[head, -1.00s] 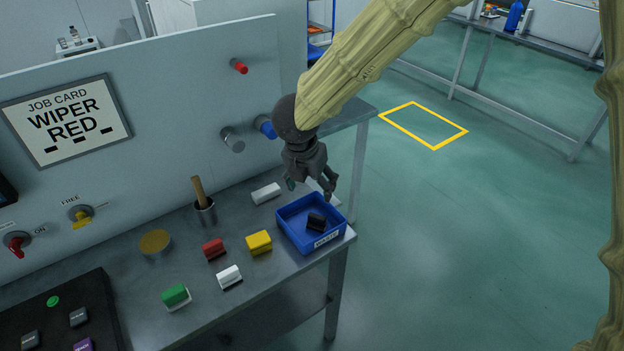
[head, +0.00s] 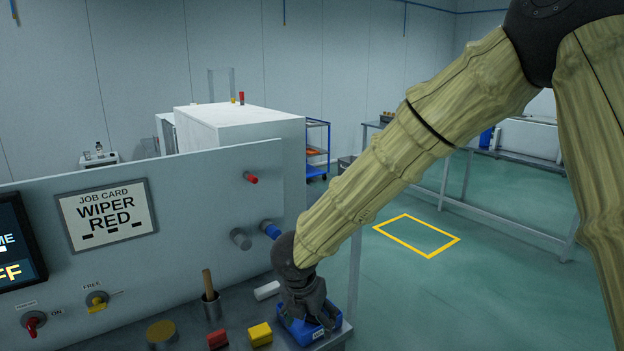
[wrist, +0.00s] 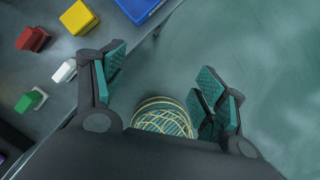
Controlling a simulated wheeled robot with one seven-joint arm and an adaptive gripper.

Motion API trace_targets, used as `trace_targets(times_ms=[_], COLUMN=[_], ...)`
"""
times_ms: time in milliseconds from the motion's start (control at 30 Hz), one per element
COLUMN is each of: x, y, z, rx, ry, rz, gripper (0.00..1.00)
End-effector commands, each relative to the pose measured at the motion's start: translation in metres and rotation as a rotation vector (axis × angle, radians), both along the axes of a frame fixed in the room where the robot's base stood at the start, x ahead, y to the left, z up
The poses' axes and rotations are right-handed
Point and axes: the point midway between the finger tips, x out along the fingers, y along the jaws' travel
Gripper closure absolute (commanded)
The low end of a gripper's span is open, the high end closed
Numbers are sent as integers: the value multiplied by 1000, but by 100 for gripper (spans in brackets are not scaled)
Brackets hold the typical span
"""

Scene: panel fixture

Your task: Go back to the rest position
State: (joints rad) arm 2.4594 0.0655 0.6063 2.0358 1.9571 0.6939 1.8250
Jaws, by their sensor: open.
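My gripper (head: 312,318) is at the right end of the bench and overlaps the blue tray (head: 296,331) in the head view. In the wrist view my gripper (wrist: 162,82) is open, its teal pads wide apart, with the bench to the left and floor beyond. Only a corner of the blue tray (wrist: 137,8) shows there; its inside is hidden. A rounded shape with yellow lines (wrist: 163,115) shows between the finger bases; I cannot tell what it is. No block is between the pads.
A red block (head: 217,340) and yellow block (head: 260,334) lie on the bench, left of the tray. White (wrist: 64,71) and green (wrist: 30,100) blocks show in the wrist view. The upright panel (head: 190,200) stands behind.

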Motion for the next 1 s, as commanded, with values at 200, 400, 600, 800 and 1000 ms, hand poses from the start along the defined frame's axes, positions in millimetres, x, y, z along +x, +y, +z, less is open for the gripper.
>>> trace_targets(times_ms=[200,400,600,800,1000], x=[-2,-7,-16,-44,-88], y=[-11,-33,-67,-114,-155], z=[-31,-63,-108,-176,-240], rx=[-83,-176,-299,-463,-588], ry=[18,44,93,191,296], rz=[163,347,611,1061,1566], gripper=[28,28,28,28,28])
